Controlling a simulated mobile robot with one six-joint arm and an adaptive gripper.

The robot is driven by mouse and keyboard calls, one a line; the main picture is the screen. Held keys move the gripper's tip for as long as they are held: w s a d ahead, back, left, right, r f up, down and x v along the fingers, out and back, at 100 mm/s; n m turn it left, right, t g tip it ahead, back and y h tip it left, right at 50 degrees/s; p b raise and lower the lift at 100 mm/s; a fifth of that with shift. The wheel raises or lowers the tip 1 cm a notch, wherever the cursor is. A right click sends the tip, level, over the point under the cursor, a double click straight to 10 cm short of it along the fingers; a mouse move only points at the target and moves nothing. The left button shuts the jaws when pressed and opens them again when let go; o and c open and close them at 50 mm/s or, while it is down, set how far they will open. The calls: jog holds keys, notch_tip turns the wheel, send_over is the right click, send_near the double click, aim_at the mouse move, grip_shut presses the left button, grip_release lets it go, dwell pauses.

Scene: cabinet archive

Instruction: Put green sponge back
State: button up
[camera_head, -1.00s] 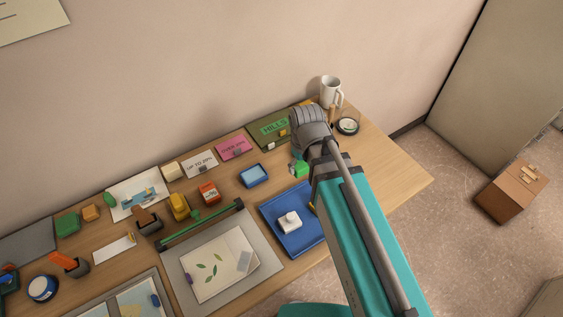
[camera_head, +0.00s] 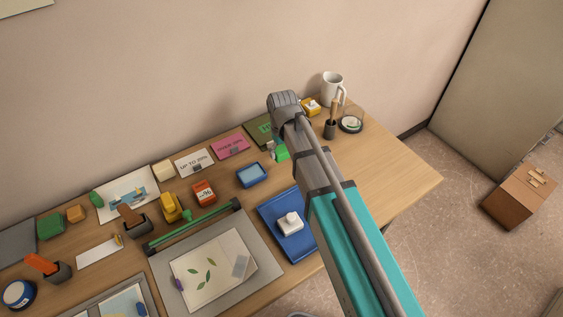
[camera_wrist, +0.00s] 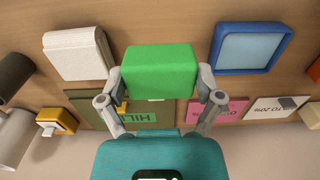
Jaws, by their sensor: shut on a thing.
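The green sponge (camera_wrist: 158,70) is a bright green block, held between the two fingers of my gripper (camera_wrist: 160,88) in the wrist view. The fingers touch its left and right sides. In the head view the sponge (camera_head: 281,153) shows as a small green patch beside my arm, near the back of the desk. My gripper's fingers are mostly hidden there by the arm. The green card (camera_wrist: 150,115) with "HILL" lettering lies close by, partly covered by the sponge and gripper in the wrist view.
A blue dish (camera_head: 251,175) and pink card (camera_head: 230,146) are left of the sponge. A white block (camera_wrist: 75,53) lies on its other side. A white mug (camera_head: 333,88), brush cup (camera_head: 330,128) and yellow item (camera_head: 311,106) stand at the back right.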

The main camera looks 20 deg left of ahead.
aim_at(280, 157)
jog(key=shift+w+a+f, duration=0.25)
jog(key=shift+f, duration=0.2)
jog(key=shift+w+a+f+b, duration=0.15)
jog(key=shift+a+f+b, duration=0.05)
jog(key=shift+f+b, duration=0.25)
jog(key=shift+w+a+f+b, duration=0.15)
jog(key=shift+f+b, duration=0.15)
jog(key=shift+b, duration=0.25)
jog(key=shift+f+b, duration=1.2)
jog(key=shift+f, duration=0.05)
jog(key=shift+f, duration=0.15)
jog(key=o, duration=0.8)
jog(key=shift+c, duration=0.2)
jog(key=shift+r, duration=0.2)
notch_tip(280, 157, up, 12)
jog(key=p, duration=1.2)
